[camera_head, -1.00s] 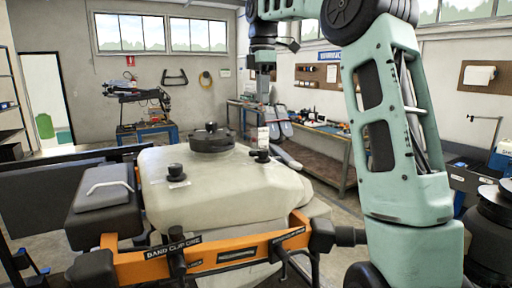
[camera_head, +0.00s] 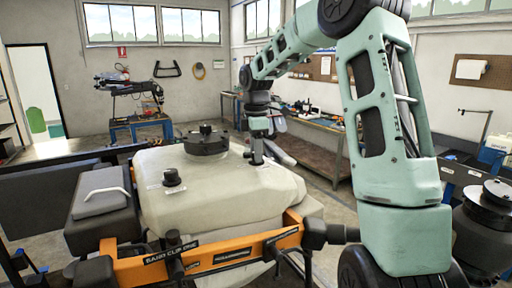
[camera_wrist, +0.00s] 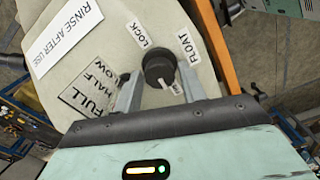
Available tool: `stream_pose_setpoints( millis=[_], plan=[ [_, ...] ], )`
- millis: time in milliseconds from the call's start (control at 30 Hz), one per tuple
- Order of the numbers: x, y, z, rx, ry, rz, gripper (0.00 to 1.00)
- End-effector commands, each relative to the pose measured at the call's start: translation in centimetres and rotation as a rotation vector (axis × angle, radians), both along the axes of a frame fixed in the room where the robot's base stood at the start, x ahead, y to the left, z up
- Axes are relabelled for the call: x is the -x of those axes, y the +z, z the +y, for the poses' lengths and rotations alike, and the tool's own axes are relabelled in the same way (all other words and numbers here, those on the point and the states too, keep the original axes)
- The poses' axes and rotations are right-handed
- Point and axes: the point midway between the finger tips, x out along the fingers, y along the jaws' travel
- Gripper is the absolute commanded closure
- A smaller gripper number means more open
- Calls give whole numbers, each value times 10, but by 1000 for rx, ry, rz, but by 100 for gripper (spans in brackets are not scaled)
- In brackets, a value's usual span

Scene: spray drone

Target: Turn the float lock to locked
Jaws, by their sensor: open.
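The float lock is a round black knob (camera_wrist: 159,66) on the cream tank (camera_head: 225,200), with a pale pointer towards the lower right in the wrist view. A LOCK label (camera_wrist: 138,34) lies to its upper left and a FLOAT label (camera_wrist: 187,47) to its upper right. A smaller label by the pointer is hard to read. My gripper (camera_wrist: 160,86) is open, one finger on each side of the knob; I cannot tell if they touch it. In the head view my gripper (camera_head: 257,158) is low over the tank's right part and hides the knob.
A black lid (camera_head: 207,141) and another black knob (camera_head: 172,178) stand on the tank, left of my gripper. An orange bar (camera_head: 210,258) runs along the tank's front. A workbench (camera_head: 310,155) stands behind on the right.

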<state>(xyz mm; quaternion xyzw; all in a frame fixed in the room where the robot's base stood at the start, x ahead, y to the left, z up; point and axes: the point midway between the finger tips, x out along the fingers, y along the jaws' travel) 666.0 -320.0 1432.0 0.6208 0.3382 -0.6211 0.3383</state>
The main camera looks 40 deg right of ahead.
Motion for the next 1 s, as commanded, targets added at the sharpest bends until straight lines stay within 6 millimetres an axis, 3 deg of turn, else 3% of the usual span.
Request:
stream_pose_setpoints(
  millis=[233,267,367,400,733,1000],
  plan=[
    [0,-1,0,0,0,0,59],
    [0,-1,0,0,0,0,62],
    [0,-1,0,0,0,0,90],
    [0,-1,0,0,0,0,91],
    [0,-1,0,1,-38,-1,91],
    [-1,-1,0,1,-199,-1,91]
  ],
)
